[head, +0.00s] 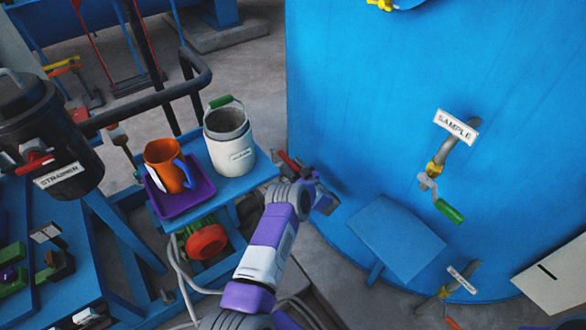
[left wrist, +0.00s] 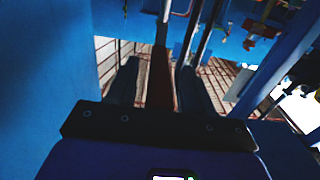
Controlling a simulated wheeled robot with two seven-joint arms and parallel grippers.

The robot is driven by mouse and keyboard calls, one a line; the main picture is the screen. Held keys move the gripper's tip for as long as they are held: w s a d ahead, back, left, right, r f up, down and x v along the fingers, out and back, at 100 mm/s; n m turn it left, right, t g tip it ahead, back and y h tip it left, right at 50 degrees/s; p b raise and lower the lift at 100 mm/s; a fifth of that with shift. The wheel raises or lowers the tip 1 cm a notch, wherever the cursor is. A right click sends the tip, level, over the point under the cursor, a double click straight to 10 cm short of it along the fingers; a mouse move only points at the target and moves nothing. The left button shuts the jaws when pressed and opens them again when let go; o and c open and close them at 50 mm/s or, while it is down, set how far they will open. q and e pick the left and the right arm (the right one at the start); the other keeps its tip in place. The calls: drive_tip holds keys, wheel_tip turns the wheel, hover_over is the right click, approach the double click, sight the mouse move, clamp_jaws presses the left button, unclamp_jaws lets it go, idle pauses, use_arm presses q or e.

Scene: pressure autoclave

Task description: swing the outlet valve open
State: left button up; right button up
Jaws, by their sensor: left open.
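A red lever (head: 288,162) shows beside the big blue vessel (head: 370,110), at the tip of my left arm in the head view. I cannot read a label on it, so I cannot tell whether it is the outlet valve's handle. My left gripper (head: 300,172) is open at this lever, its fingers partly hidden by the wrist. In the left wrist view a dark red bar (left wrist: 160,78) lies between the two spread fingers of the left gripper (left wrist: 159,85). I cannot tell whether either finger touches it. My right gripper is out of view.
The vessel has a SAMPLE valve with a green handle (head: 449,211) and a blue plate (head: 396,238) below left. A blue stand holds a white bucket (head: 229,150) and an orange jug (head: 167,166) in a purple tray (head: 172,205). A black strainer (head: 45,130) stands left.

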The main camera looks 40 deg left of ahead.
use_arm(q)
drive_tip(key=shift+c, duration=0.5)
clamp_jaws()
